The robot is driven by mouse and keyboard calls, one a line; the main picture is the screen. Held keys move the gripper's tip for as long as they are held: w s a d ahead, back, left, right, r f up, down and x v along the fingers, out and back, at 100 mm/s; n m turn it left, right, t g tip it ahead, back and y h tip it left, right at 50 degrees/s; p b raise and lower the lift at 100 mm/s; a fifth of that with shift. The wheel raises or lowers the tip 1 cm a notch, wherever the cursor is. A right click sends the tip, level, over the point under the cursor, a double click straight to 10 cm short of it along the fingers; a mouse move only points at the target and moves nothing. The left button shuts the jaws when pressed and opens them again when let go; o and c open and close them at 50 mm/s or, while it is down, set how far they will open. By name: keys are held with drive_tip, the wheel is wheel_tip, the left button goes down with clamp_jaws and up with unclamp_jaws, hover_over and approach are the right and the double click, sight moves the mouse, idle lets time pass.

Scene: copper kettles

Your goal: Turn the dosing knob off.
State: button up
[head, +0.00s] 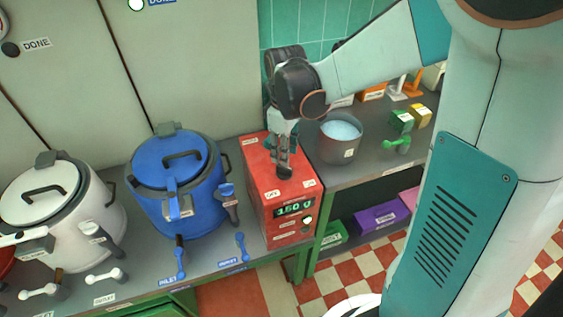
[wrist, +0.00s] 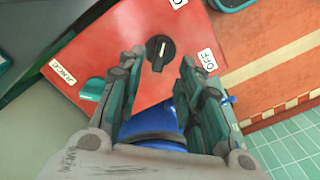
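The dosing knob is a round black knob with a white pointer line (wrist: 158,51) on the top of a red dosing box (head: 258,180). In the wrist view an OFF label (wrist: 207,60) lies to the knob's right, and a partly cut-off label (wrist: 178,3) lies above it. The pointer line runs roughly up and down in the picture, not at the OFF label. My gripper (wrist: 161,66) is open, its fingers spread to either side below the knob, with nothing between them. In the head view my gripper (head: 284,165) hangs over the box top, largely hiding the knob.
The box display (head: 293,208) shows green digits, apparently 150. A blue kettle (head: 178,185) and a white kettle (head: 60,212) stand to the left. A metal pot (head: 341,140) with pale blue contents stands to the right, near a green tap-like item (head: 397,144).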

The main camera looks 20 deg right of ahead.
sight(284, 170)
wheel_tip(284, 170, down, 6)
drive_tip(key=shift+r+b, duration=0.1)
drive_tip(key=shift+b, duration=0.75)
clamp_jaws()
